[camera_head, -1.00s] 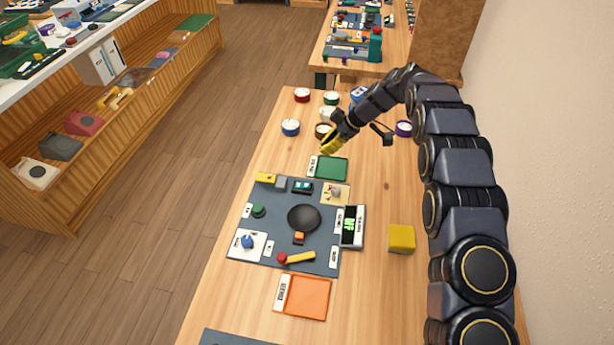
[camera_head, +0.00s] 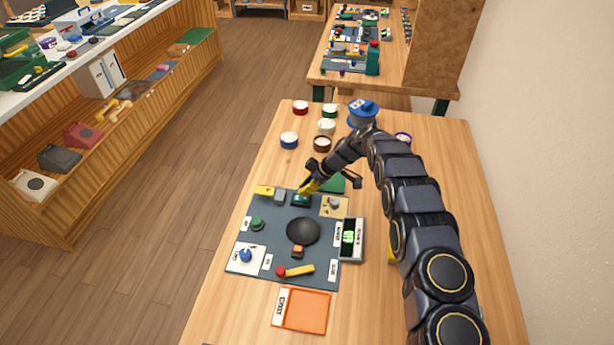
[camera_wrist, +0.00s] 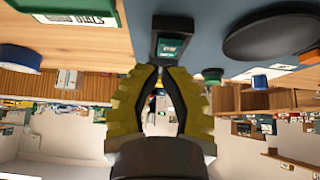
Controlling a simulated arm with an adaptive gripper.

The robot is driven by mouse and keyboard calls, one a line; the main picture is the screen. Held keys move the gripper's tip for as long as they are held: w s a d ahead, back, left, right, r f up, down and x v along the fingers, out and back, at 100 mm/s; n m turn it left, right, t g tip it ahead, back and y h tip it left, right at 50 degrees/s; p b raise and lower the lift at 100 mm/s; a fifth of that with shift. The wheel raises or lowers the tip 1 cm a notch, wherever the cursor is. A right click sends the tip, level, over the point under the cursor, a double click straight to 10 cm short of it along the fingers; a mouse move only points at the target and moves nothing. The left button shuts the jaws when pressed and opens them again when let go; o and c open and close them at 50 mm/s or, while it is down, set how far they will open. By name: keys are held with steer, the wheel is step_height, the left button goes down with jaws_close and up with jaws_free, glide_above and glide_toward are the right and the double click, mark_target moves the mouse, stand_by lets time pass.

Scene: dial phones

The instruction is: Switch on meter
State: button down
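A grey-white box with a dark face and green display marks, seemingly the meter (camera_head: 351,239), sits at the right edge of the dark mat (camera_head: 270,218). A small dark switch block with a teal, lettered face (camera_head: 301,200) sits at the mat's far edge; it also shows in the wrist view (camera_wrist: 171,47), just beyond my fingertips. My gripper (camera_head: 304,190) has yellow fingers and is right by this block. In the wrist view its fingertips (camera_wrist: 160,70) come together with nothing seen between them. I cannot tell whether they touch the block.
A black round dish (camera_head: 303,231), a red-ended yellow lever (camera_head: 296,271), a green knob (camera_head: 257,224) and a blue knob (camera_head: 246,255) are on the mat. An orange tray (camera_head: 302,311) lies nearer. Several round tins stand at the far end. My arm covers the table's right side.

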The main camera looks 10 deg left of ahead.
steer(key=shift+d+f, duration=0.1)
steer(key=shift+f, duration=0.4)
steer(key=shift+d+f+y, duration=0.5)
steer(key=shift+f+y, duration=0.1)
steer(key=shift+y, duration=0.3)
steer(key=shift+a+r, duration=0.1)
steer(key=shift+a, duration=0.25)
steer(key=shift+a+r, duration=0.25)
steer(key=shift+a, duration=0.35)
steer(key=shift+r, duration=0.1)
